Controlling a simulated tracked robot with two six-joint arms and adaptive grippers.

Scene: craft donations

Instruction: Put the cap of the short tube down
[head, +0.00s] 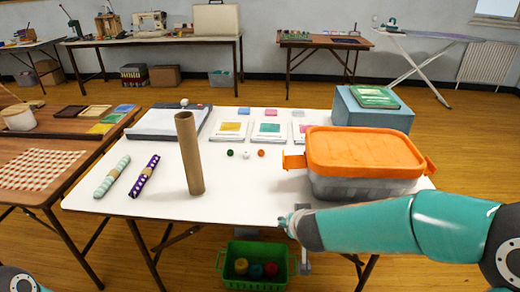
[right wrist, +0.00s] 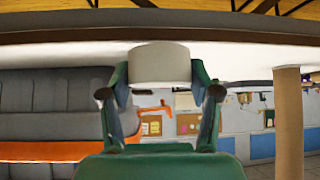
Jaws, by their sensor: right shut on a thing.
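My right gripper (head: 292,221) is low at the front edge of the white table (head: 240,208), left of the end of my teal arm. In the right wrist view, its two green fingers (right wrist: 160,88) are shut on a plain off-white cylindrical cap (right wrist: 159,62). The cap shows close to the table's edge; I cannot tell whether it touches the table. In the head view the gripper mostly hides it. A tall brown cardboard tube (head: 189,155) stands upright on the table and also shows in the right wrist view (right wrist: 288,125). My left gripper is out of view.
A grey bin with an orange lid (head: 365,150) stands just behind my right gripper. A mint wrapped roll (head: 111,177) and a purple one (head: 145,175) lie at left. Small balls (head: 246,154) sit mid-table. A green crate (head: 252,282) with jars is below. The front middle is clear.

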